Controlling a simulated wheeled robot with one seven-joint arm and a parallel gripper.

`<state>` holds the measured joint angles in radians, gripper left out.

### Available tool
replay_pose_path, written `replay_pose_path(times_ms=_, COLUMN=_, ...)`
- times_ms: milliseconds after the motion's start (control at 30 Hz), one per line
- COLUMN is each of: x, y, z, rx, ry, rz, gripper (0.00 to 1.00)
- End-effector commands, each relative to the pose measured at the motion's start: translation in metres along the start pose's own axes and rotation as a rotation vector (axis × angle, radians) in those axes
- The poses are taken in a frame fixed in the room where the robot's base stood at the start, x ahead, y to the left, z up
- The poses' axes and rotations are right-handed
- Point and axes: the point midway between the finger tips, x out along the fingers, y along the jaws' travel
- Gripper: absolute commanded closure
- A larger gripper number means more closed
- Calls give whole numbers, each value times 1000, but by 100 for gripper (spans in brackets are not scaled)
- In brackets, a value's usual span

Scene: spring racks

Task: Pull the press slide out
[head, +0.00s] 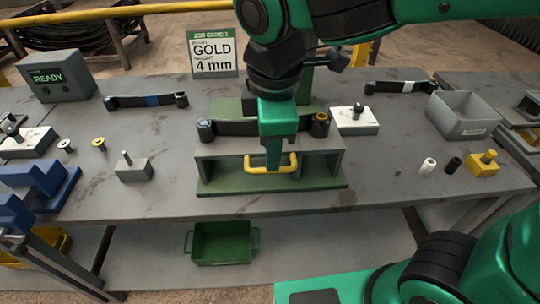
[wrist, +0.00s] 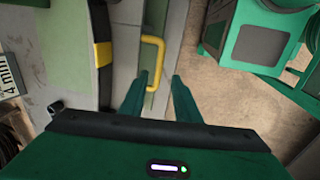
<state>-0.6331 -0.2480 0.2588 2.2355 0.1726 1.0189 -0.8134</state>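The press slide has a yellow U-shaped handle (head: 289,164) at the front of a grey and green press (head: 327,168) on the table. The handle also shows in the wrist view (wrist: 159,45). A dark leaf spring (head: 236,128) lies across the top of the press, partly hidden by my gripper. My gripper (head: 273,165) points down at the handle and hides part of it. In the wrist view its two fingers (wrist: 160,77) are apart, with the handle just beyond and partly between the tips. I cannot tell whether they touch it.
A job card (head: 212,50) reading "GOLD 4 mm" stands behind. A grey box (head: 58,76) shows "READY". A grey bin (head: 463,116) and small bushings are at right, a grey block with a pin (head: 134,170) at left. A green crate (head: 222,243) is on the lower shelf.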

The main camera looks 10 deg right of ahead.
Motion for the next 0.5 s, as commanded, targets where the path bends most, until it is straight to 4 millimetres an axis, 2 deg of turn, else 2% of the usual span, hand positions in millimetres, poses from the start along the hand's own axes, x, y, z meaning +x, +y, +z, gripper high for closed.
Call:
replay_pose_path(times_ms=100, x=-23, y=1, z=0, rx=1, ry=3, rz=3, gripper=71)
replay_pose_path(times_ms=200, x=-37, y=1, z=-1, rx=-1, ry=2, rz=1, gripper=71)
replay_pose_path(times_ms=333, x=-49, y=0, z=0, rx=-2, ry=1, rz=0, gripper=71)
replay_pose_path(times_ms=500, x=-55, y=0, z=0, rx=-2, ry=0, rz=-1, gripper=71)
